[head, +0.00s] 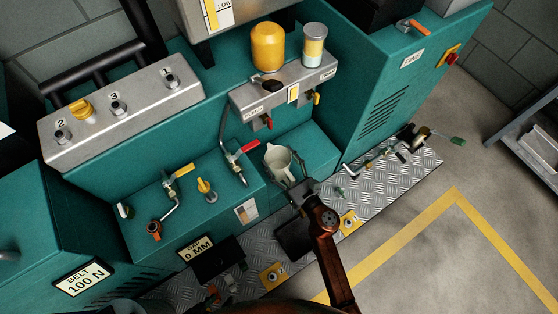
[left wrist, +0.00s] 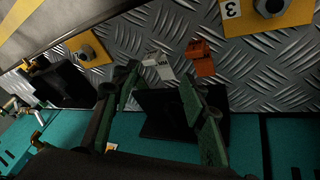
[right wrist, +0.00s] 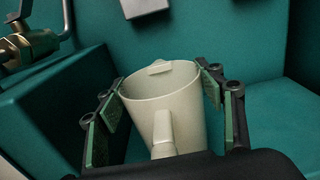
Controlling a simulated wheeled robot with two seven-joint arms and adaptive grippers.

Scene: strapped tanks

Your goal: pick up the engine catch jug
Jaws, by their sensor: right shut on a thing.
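The engine catch jug (head: 279,160) is a pale cream open jug at the teal ledge in the middle of the head view. In the right wrist view the jug (right wrist: 186,112) shows its open rim, with its handle toward the camera. My right gripper (head: 294,180) is shut on the jug, with its fingers (right wrist: 160,95) at both sides of the body. The jug's base is hidden, so I cannot tell whether it touches the ledge. My left gripper (left wrist: 160,100) is open and empty above the tread plate, in front of a black pad; I cannot make it out in the head view.
Brass fittings (head: 421,135) lie right on the tread plate (head: 385,185). An orange clip (left wrist: 201,58) lies near my left gripper.

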